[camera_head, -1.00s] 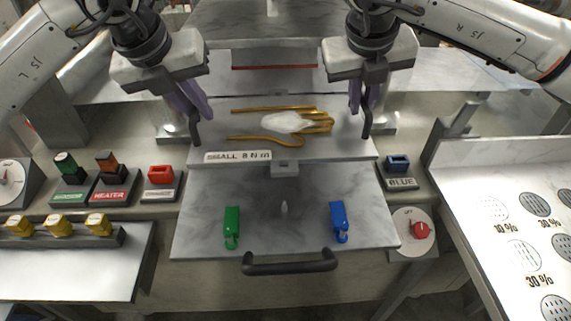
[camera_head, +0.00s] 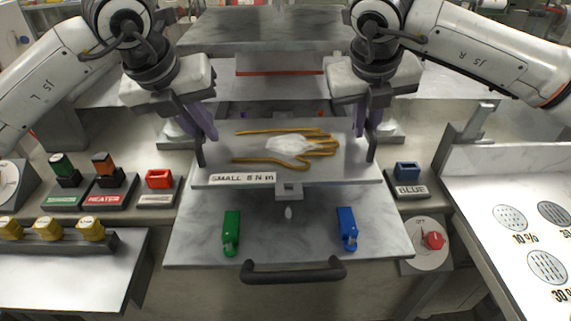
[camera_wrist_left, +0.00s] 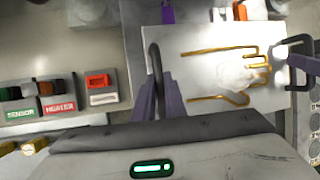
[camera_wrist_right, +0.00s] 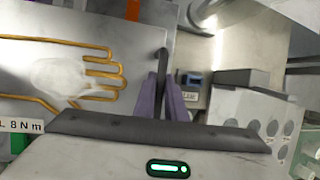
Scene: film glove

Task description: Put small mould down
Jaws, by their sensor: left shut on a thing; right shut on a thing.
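The small mould is a grey plate (camera_head: 225,142) with a gold hand outline, a whitish palm patch and a label "SMALL 8 N m". It lies about level over the back part of the marble-like bed (camera_head: 290,250); I cannot tell whether it touches the bed. My left gripper (camera_head: 201,130) is shut on its left handle, and my right gripper (camera_head: 370,125) is shut on its right handle. The mould also shows in the left wrist view (camera_wrist_left: 190,70) and right wrist view (camera_wrist_right: 25,65). Its underside is hidden.
A green clamp (camera_head: 231,230) and a blue clamp (camera_head: 347,228) stand on the bed's front part, with a small pin (camera_head: 289,212) between. A dark handle (camera_head: 293,271) runs along the front. Switches (camera_head: 159,180) stand left, a blue button (camera_head: 407,171) and red dial (camera_head: 433,240) right.

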